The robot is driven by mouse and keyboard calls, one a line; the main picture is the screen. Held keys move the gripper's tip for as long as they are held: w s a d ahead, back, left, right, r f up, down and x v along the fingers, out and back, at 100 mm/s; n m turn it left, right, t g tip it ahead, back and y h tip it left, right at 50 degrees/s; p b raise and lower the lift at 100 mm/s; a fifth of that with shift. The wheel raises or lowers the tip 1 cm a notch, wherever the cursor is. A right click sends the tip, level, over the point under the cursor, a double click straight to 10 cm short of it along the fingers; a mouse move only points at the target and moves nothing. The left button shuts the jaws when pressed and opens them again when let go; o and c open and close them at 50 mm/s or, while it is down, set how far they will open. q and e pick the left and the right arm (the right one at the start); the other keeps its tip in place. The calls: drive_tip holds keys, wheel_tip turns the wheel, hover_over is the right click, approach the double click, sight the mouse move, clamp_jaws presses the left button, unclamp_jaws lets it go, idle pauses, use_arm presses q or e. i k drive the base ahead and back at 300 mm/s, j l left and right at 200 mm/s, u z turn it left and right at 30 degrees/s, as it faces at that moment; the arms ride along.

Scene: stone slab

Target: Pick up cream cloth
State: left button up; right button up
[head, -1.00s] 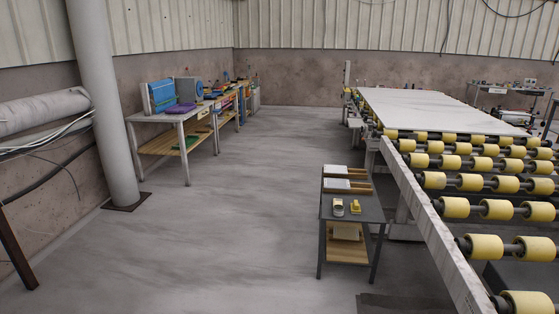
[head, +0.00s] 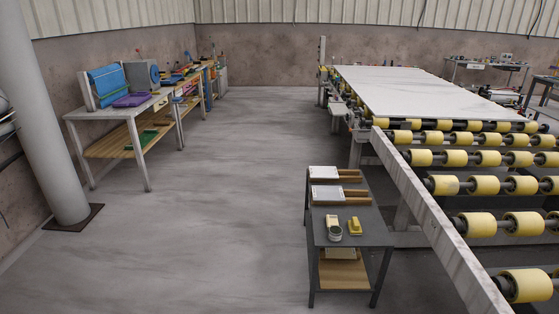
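A small grey table (head: 337,218) with a wooden lower shelf (head: 342,274) stands in the middle right, beside the roller conveyor. A pale cream flat thing (head: 340,253) lies at the back of that lower shelf, partly hidden under the tabletop. It may be the cream cloth, but it is too small to tell. I see no other clear cream cloth. Neither of my grippers is in view.
The tabletop holds two white-topped pieces with wood (head: 328,194), a round tin (head: 334,233) and a yellow object (head: 355,226). The roller conveyor (head: 484,186) with a white slab (head: 425,92) blocks the right. Workbenches (head: 105,112) and a pillar (head: 47,120) stand left. Open floor (head: 220,180) lies between.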

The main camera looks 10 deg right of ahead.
sight(331, 221)
drive_tip(key=i, duration=1.65)
drive_tip(key=i+j+z, duration=0.1)
drive_tip(key=i+z, duration=0.2)
drive_tip(key=i, duration=0.2)
drive_tip(key=i+j+z, duration=0.25)
drive_tip(key=i, duration=0.25)
drive_tip(key=i+l, duration=0.05)
